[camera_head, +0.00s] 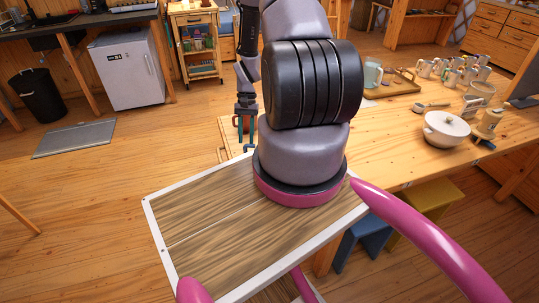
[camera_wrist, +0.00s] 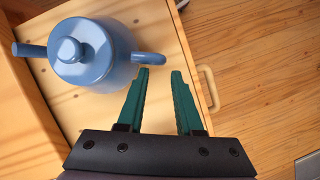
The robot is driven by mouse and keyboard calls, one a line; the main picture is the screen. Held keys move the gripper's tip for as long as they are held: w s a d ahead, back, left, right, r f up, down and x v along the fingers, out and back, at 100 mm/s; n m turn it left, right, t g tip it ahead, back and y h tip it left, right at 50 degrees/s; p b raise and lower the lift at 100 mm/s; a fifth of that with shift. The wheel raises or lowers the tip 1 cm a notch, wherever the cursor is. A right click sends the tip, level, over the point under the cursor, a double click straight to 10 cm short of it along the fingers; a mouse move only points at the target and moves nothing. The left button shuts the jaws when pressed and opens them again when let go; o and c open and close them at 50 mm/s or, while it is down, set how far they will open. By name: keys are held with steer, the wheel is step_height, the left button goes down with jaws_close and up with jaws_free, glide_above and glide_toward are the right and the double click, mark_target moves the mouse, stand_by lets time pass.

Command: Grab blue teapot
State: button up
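The blue teapot (camera_wrist: 84,52) is seen from above in the wrist view, at the upper left, with its lid on. It rests on a light wooden surface that looks like the inside of an open drawer (camera_wrist: 165,32). One thin arm of it points left and a curved one points right. My gripper (camera_wrist: 162,73) is open, with two teal fingers apart and nothing between them. The left fingertip is close to the teapot's right-hand curved part; I cannot tell if they touch. In the head view my gripper is small and the teapot cannot be made out clearly.
The drawer front has a light handle (camera_wrist: 208,88) right of my fingers. In the head view the wooden table (camera_head: 400,150) holds a white pot (camera_head: 445,130), a tray (camera_head: 395,84) and several mugs. Open floor (camera_head: 190,130) lies left of the table.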

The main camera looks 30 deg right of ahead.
mark_target(246, 151)
steer(key=x, duration=0.6)
jaws_close()
stand_by(1.4)
